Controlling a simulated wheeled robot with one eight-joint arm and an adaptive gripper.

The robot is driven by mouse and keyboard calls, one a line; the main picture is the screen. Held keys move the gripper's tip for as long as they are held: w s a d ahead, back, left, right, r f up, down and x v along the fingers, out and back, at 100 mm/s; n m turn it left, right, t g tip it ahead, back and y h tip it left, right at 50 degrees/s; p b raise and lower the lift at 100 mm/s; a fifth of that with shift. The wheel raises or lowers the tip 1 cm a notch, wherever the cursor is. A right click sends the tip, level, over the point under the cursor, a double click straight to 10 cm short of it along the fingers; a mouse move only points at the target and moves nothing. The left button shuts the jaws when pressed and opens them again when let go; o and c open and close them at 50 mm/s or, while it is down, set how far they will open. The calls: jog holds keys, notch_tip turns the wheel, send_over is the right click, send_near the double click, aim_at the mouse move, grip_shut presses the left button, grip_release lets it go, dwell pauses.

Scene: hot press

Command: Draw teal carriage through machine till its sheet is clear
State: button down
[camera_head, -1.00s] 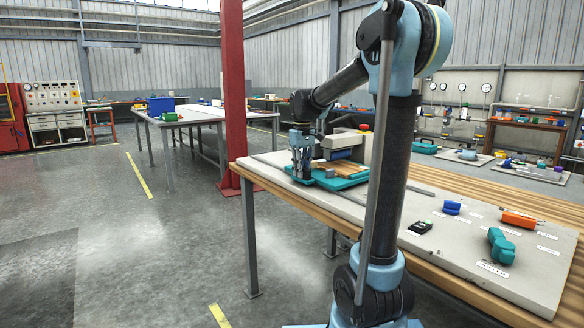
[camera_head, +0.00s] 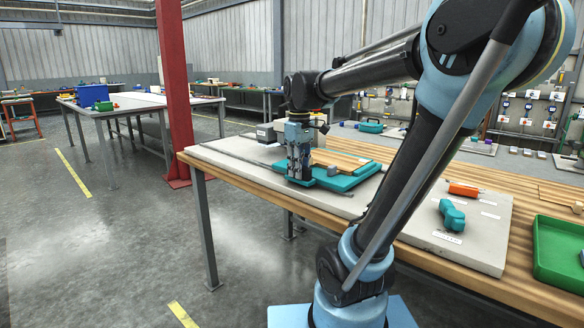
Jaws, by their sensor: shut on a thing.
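The teal carriage (camera_head: 345,183) lies flat on the grey board of the bench, with a tan sheet (camera_head: 343,161) on top. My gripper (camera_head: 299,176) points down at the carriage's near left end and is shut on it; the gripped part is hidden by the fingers. The pale machine (camera_head: 266,133) stands behind and left of my gripper, which covers part of it. The sheet's right part shows in the open. Its left end passes behind my gripper, so I cannot tell whether the machine still overlaps it there.
On the board's right lie a teal part (camera_head: 452,215) and an orange part (camera_head: 465,189). A green tray (camera_head: 560,254) stands at the bench's right end. My arm hides the middle of the board. A red post (camera_head: 174,90) rises behind the bench's left corner.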

jog(key=shift+s+d, duration=0.15)
jog(key=shift+d, duration=0.15)
jog(key=c, duration=1.5)
grip_release()
jog(key=shift+r, duration=0.15)
notch_tip(320, 180, up, 12)
jog(key=shift+f, duration=0.15)
